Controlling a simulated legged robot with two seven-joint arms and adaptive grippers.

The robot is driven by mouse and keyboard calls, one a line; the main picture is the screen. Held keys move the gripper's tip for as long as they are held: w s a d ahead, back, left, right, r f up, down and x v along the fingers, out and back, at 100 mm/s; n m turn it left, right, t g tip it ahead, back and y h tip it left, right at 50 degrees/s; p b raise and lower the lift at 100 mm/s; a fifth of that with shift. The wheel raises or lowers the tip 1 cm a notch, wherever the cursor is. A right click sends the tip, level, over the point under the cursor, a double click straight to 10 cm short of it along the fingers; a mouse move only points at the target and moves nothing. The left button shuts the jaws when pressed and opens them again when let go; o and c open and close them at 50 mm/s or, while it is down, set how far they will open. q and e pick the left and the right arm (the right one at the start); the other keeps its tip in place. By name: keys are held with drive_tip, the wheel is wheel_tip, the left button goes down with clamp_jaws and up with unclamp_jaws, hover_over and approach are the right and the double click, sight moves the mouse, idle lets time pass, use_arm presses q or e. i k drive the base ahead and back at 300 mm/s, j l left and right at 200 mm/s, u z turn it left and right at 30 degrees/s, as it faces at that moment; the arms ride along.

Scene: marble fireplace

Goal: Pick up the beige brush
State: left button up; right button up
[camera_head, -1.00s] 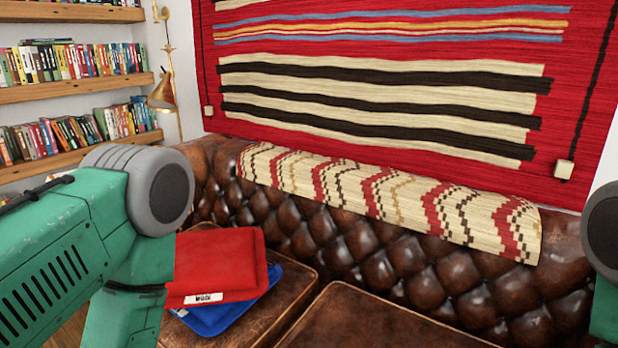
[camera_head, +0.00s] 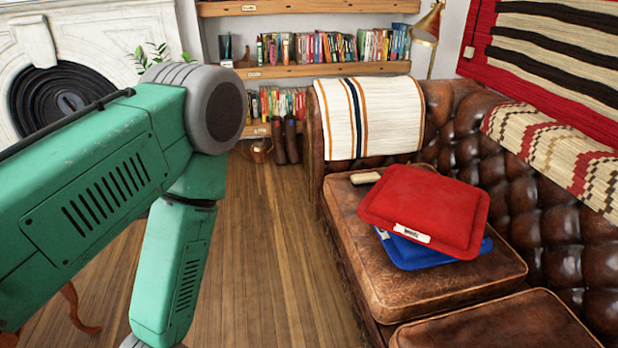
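A small beige object (camera_head: 366,177), which looks like the beige brush, lies at the far end of the brown leather sofa seat (camera_head: 450,286). It is near the sofa's arm and just behind the red cushion (camera_head: 425,208), to its left. It is too small to make out bristles. My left arm fills the left side of the view, but its gripper is below the frame. My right arm and gripper are out of view.
The red cushion lies on a blue one (camera_head: 420,253) on the seat. A striped blanket (camera_head: 385,118) drapes over the sofa's arm. Bookshelves (camera_head: 300,72) stand behind, with a copper watering can (camera_head: 257,153) on the floor. Wooden floor (camera_head: 275,250) is clear left of the sofa.

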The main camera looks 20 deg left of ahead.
sight(368, 179)
drive_tip(key=u, duration=0.25)
drive_tip(key=z, duration=1.3)
drive_tip(key=u, duration=1.3)
drive_tip(key=z, duration=0.6)
drive_tip(key=i+j+z, duration=0.15)
drive_tip(key=z, duration=0.3)
drive_tip(key=i+j+z, duration=0.1)
drive_tip(key=j+z, duration=0.4)
drive_tip(key=i+j+z, duration=0.15)
drive_tip(key=j+z, duration=0.25)
drive_tip(key=j, duration=0.85)
drive_tip(key=j+z, duration=0.35)
drive_tip(key=j, duration=0.9)
